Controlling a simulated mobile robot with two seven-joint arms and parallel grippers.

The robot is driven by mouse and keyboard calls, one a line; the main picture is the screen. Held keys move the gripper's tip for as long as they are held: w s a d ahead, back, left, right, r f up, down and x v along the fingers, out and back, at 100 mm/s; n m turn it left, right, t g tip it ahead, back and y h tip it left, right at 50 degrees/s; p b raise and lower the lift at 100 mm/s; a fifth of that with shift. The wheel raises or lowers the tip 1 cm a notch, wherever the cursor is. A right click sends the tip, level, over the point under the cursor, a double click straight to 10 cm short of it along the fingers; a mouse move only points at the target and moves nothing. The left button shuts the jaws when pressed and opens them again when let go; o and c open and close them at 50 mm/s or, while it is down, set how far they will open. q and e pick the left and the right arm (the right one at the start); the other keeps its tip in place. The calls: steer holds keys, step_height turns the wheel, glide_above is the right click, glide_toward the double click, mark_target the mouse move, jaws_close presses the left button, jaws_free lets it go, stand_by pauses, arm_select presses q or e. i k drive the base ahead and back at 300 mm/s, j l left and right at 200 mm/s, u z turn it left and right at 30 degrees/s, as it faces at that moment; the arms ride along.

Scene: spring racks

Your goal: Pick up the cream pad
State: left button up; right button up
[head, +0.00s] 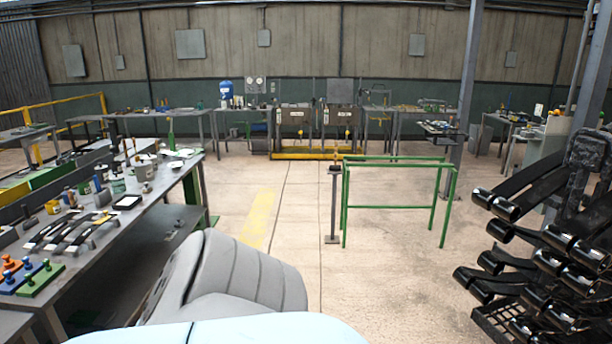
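A small pale pad with a dark border (127,202) lies flat on the grey workbench (165,196) at the left. It may be the cream pad, but it is too small for me to be sure of its colour. Another small whitish flat item (181,153) lies near the far end of the same bench. Neither of my grippers shows in the head view.
A green frame (400,206) stands mid-floor. Racked black springs (550,250) are at right.

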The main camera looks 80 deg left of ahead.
mark_target(147, 189)
steer(key=u, duration=3.6)
steer(key=i+l+z, duration=0.1)
steer(key=i+z, duration=0.35)
steer(key=i, duration=2.7)
steer(key=i+u, duration=0.25)
steer(key=i, duration=0.2)
steer(key=i+l+u, duration=0.25)
steer(key=i, duration=0.15)
steer(key=i+l+u, duration=0.25)
steer(key=i, duration=0.2)
